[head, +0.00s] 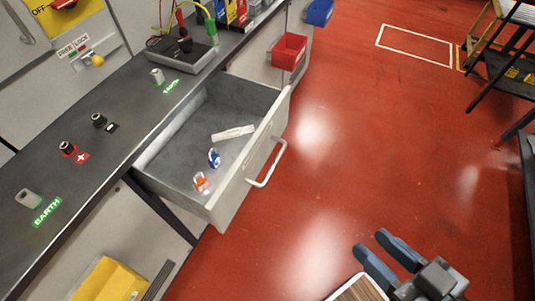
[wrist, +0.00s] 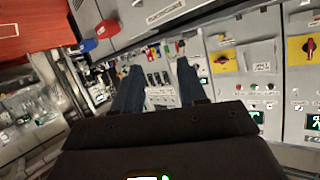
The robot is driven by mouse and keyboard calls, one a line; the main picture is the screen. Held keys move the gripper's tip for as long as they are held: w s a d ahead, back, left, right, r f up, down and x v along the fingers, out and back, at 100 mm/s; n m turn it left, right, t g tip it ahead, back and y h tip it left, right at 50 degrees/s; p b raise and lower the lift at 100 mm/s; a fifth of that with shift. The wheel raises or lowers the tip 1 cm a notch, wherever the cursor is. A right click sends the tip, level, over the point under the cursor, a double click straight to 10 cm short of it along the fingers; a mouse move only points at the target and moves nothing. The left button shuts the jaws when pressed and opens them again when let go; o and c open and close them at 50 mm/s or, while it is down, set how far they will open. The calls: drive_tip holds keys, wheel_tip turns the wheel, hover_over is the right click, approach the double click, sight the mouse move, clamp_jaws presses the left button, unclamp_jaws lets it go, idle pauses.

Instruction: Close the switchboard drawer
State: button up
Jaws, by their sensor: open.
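The switchboard drawer (head: 225,206) is a grey drawer pulled well out from under the dark counter in the head view. It has a pale bar handle (head: 270,166) on its front. Inside lie a white strip (head: 233,133), a blue-and-white item (head: 214,158) and an orange-and-white item (head: 201,182). My gripper (head: 370,254) is open and empty at the lower right, over the red floor, clear of the drawer and its handle. In the wrist view my gripper's dark fingers (wrist: 160,85) are spread apart, with panels beyond them.
The dark counter (head: 70,165) carries terminals and a grey device (head: 182,53) with cables. Red (head: 289,51) and blue (head: 319,12) bins hang beyond the drawer. A yellow box (head: 110,280) is below the counter. A step ladder (head: 500,60) stands at the upper right. The red floor between is clear.

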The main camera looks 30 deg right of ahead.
drive_tip(key=w+f+m, duration=0.1)
drive_tip(key=w+f, duration=0.1)
drive_tip(key=f, duration=0.1)
drive_tip(key=w+d+f+m+g, duration=0.1)
drive_tip(key=w+f, duration=0.1)
drive_tip(key=f, duration=0.1)
drive_tip(key=w+f+m+g+b, duration=0.1)
drive_tip(key=w+f+m, duration=0.1)
drive_tip(key=w, duration=0.1)
drive_tip(key=shift+d+f, duration=0.25)
drive_tip(key=shift+f, duration=0.15)
drive_tip(key=c, duration=0.5)
drive_tip(key=w+f+m, duration=0.1)
drive_tip(key=w, duration=0.1)
drive_tip(key=w+d+f+m+g, duration=0.1)
drive_tip(key=w+f, duration=0.1)
drive_tip(key=w, duration=0.1)
drive_tip(key=w+f+y, duration=0.1)
drive_tip(key=w+f, duration=0.1)
drive_tip(key=shift+w+d+m+b, duration=0.15)
drive_tip(key=shift+w+m+b, duration=0.1)
drive_tip(key=shift+m+b, duration=0.15)
clamp_jaws()
drive_tip(key=m+g+y+b, duration=0.2)
drive_tip(key=m+g+y, duration=0.1)
drive_tip(key=y, duration=0.1)
approach(263, 153)
drive_tip(key=x, duration=0.6)
drive_tip(key=shift+d+f, duration=0.1)
drive_tip(key=shift+f, duration=0.1)
